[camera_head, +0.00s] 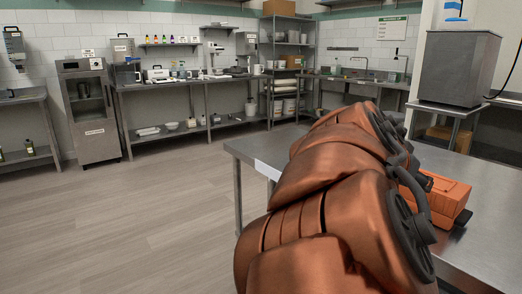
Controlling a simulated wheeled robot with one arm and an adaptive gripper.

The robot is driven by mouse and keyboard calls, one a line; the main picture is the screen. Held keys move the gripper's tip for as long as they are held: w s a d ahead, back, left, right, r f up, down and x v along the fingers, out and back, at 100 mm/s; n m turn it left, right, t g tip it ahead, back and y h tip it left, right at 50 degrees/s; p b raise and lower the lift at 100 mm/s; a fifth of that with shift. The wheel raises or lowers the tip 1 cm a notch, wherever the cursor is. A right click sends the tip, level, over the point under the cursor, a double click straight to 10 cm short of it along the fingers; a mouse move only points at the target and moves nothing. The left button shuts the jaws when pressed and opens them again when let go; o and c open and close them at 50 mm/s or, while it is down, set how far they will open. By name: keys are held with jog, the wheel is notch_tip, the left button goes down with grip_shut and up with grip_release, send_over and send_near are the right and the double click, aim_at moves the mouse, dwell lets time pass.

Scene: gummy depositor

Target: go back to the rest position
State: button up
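My copper-coloured arm fills the lower right of the head view and reaches over the near steel table (248,149). My gripper does not show in this view, so I cannot see its fingers or anything held in them. An orange boxy thing (449,196) shows at the table's right part, partly hidden behind my arm. I cannot tell whether it rests on the table or is another part of my arm.
The wood-look floor (130,215) is open at the left. A long steel counter (180,84) with equipment runs along the back wall. A grey cabinet (92,115) stands at the back left. A large steel tank (458,68) sits on a stand at the right.

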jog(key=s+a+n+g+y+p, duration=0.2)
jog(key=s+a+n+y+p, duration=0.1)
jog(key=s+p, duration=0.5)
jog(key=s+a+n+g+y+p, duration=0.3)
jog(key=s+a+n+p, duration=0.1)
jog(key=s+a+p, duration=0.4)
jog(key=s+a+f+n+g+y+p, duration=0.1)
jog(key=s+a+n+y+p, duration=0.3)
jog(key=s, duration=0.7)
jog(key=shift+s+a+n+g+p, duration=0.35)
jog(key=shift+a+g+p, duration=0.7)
jog(key=shift+p, duration=0.85)
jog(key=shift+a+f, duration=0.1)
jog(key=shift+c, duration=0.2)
